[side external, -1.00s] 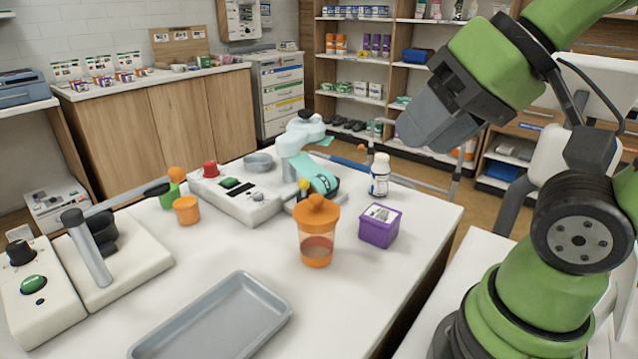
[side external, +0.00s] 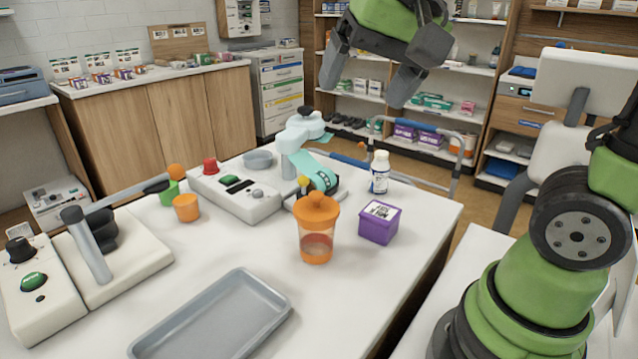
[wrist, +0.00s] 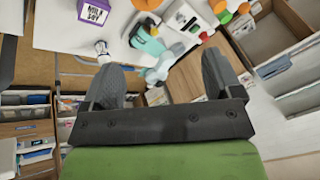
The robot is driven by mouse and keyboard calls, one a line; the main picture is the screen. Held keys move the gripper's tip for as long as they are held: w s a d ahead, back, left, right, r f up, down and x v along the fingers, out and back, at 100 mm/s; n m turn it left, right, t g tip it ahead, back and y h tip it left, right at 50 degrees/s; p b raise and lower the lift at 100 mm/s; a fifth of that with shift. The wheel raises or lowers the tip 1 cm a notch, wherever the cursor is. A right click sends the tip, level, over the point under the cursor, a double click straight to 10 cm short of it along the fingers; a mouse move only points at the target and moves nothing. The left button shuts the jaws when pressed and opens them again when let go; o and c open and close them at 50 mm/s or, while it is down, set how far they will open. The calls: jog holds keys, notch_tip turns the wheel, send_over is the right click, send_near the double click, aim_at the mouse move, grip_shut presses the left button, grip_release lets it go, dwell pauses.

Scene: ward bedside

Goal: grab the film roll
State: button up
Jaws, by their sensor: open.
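The film roll (side external: 323,179), a teal roll, sits on a stand at the back of the white table, with a strip of teal film running up from it toward the pale teal upper part of the stand. It also shows in the wrist view as a teal shape (wrist: 146,42) beyond my fingers. My gripper (side external: 363,93) is open and empty, high above and behind the table, with its two fingers pointing down, apart from the roll. In the wrist view, my gripper (wrist: 160,70) has a wide gap between its fingers.
A white bottle (side external: 379,176) and a purple box (side external: 378,226) stand right of the roll. An orange-lidded cup (side external: 316,232) stands in front of it. A white device (side external: 238,190) is at its left. A grey tray (side external: 278,310) lies at the front.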

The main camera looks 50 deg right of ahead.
jog(key=w+d+f+m+g+h, duration=0.2)
jog(key=w+d+f+m, duration=0.15)
jog(key=w, duration=0.65)
jog(key=m+g+h, duration=0.2)
jog(key=m+g, duration=0.1)
jog(key=m, duration=0.3)
send_near(317, 174)
jog(key=shift+m+h, duration=0.35)
jog(key=shift+h, duration=0.05)
jog(key=x, duration=0.4)
jog(key=shift+w+a+f, duration=0.1)
jog(key=shift+a+f, duration=0.1)
jog(key=shift+f, duration=0.3)
jog(key=x, duration=0.5)
jog(key=shift+d+f, duration=0.25)
jog(key=shift+f, duration=0.1)
jog(key=c, duration=1.1)
